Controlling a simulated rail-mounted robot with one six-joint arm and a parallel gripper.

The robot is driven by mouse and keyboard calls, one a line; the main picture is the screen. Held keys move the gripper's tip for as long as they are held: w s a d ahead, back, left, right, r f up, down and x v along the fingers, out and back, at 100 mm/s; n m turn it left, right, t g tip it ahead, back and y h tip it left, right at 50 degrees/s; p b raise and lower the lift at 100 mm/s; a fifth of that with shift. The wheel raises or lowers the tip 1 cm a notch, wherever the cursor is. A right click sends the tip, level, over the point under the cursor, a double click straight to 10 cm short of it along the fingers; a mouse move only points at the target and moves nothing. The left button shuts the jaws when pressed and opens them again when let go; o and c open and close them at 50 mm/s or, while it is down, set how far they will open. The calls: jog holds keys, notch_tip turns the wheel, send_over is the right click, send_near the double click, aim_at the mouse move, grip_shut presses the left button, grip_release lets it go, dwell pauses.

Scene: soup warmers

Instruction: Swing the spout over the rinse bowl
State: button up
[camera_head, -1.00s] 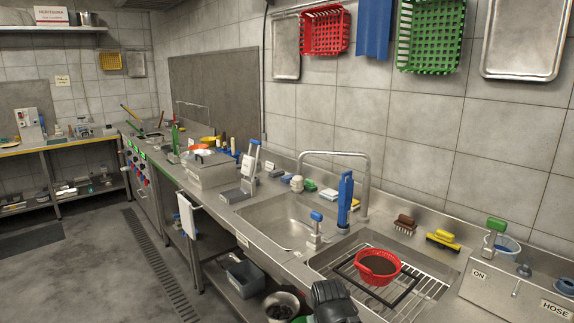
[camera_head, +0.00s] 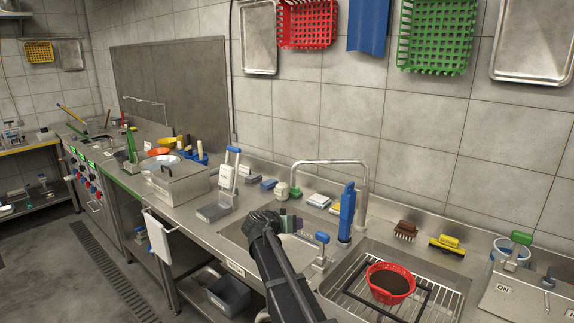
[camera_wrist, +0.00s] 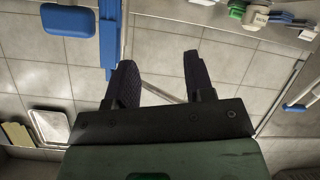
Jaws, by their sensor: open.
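The metal spout (camera_head: 330,163) rises from a post behind the sinks and arches to the left, its free end over the left sink basin. A blue-handled upright (camera_head: 347,212) stands close in front of the post. The red rinse bowl (camera_head: 390,283), dark inside, sits on the wire rack in the right basin. My gripper (camera_head: 286,222) is above the left basin, in front of and below the spout's free end. In the wrist view its two dark fingers (camera_wrist: 158,78) are apart. A thin grey bar shows between them; I cannot tell whether it is the spout.
A blue-topped tap (camera_head: 322,245) stands between the basins. A brown brush (camera_head: 405,230) and a yellow brush (camera_head: 447,245) lie behind the right basin. A steel warmer (camera_head: 180,180) and a blue-handled stand (camera_head: 224,190) are to the left. The space above the red bowl is clear.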

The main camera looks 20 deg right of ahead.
aim_at(292, 175)
jog(key=w+d+r+m+t+h, duration=0.1)
jog(key=w+r+m+t+h, duration=0.3)
jog(key=w+r, duration=0.65)
jog(key=w+d, duration=0.2)
jog(key=d, duration=0.1)
jog(key=w+d+f+n+y, duration=0.1)
jog(key=w+d, duration=0.1)
jog(key=w, duration=0.1)
jog(key=w+d+n+t+p, duration=0.1)
jog(key=w+d, duration=0.2)
jog(key=shift+d+f, duration=0.25)
jog(key=shift+d, duration=0.05)
grip_shut()
